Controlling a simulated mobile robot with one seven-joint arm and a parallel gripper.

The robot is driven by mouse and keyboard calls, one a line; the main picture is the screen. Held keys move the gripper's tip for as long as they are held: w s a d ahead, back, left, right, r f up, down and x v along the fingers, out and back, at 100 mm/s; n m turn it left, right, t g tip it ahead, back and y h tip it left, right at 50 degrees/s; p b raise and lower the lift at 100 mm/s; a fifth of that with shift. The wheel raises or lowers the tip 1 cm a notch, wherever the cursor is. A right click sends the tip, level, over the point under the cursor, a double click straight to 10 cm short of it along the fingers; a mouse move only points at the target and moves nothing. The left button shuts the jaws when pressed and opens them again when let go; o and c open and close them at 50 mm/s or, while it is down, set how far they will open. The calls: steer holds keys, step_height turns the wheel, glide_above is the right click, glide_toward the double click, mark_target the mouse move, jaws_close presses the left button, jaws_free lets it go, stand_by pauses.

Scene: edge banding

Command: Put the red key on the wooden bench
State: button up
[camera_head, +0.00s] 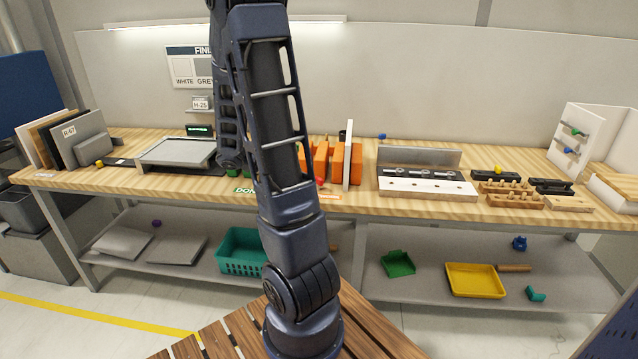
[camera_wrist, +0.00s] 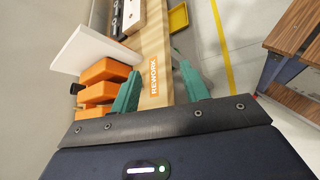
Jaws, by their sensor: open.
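A small red object (camera_head: 320,182), probably the red key, shows at the front of the worktop beside the orange blocks, partly hidden by my arm in the head view. I cannot make it out in the wrist view. A slatted wooden bench (camera_head: 215,343) stands low in the foreground of the head view; slatted wood also shows at the right of the wrist view (camera_wrist: 295,28). My gripper (camera_wrist: 159,74) is open, with two green fingers apart and nothing visible between them. It is over the worktop edge by the REWORK label. My arm hides it in the head view.
Orange blocks (camera_wrist: 100,92) and a white upright panel (camera_wrist: 88,48) stand close beside my gripper. The long worktop (camera_head: 350,205) also carries a fixture (camera_head: 425,186) and dark and wooden racks. A lower shelf holds a teal basket (camera_head: 240,250) and a yellow tray (camera_head: 475,280).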

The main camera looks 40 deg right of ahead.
steer(key=w+d+f+n+h, duration=0.4)
steer(key=f+n, duration=0.1)
steer(key=n+t+h, duration=0.3)
steer(key=n+t, duration=0.1)
steer(key=n, duration=0.1)
glide_toward(317, 180)
steer(key=shift+s+r, duration=0.4)
steer(key=shift+s, duration=0.05)
steer(key=shift+w+d+f+n, duration=0.15)
steer(key=shift+w+f+n, duration=0.15)
steer(key=shift+f, duration=0.15)
steer(key=shift+d, duration=5.35)
steer(key=c, duration=0.7)
step_height(317, 180, up, 20)
